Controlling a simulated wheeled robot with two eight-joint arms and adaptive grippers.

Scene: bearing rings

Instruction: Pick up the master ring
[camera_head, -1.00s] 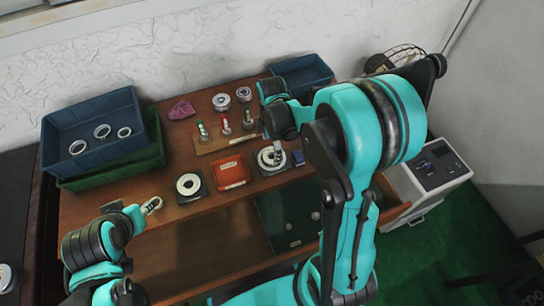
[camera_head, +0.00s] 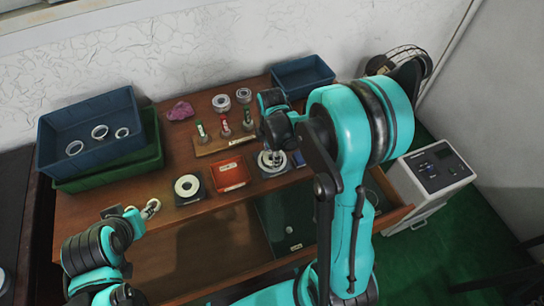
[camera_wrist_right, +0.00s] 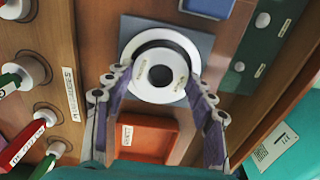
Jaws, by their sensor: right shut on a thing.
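A white ring (camera_wrist_right: 160,68) with a dark centre lies on a grey-blue square pad (camera_wrist_right: 201,45). It also shows in the head view (camera_head: 265,165), partly hidden by my right gripper. I take it to be the master ring; its small labels are unreadable. My right gripper (camera_wrist_right: 159,84) has a finger on each side of the ring's near part and is shut on it. The ring appears to rest on its pad. A second white ring (camera_head: 187,179) lies on a dark block further left. My left gripper (camera_head: 151,208) hangs near the table's left front; its jaw state is unclear.
A red-orange tray (camera_head: 230,174) stands between the two pads. Several coloured-handled plug gauges stand on a wooden rack (camera_head: 212,147) behind. Blue bin (camera_head: 60,127) on a green one (camera_head: 158,160) at left holds several rings. Another blue bin (camera_head: 303,76) is at back right.

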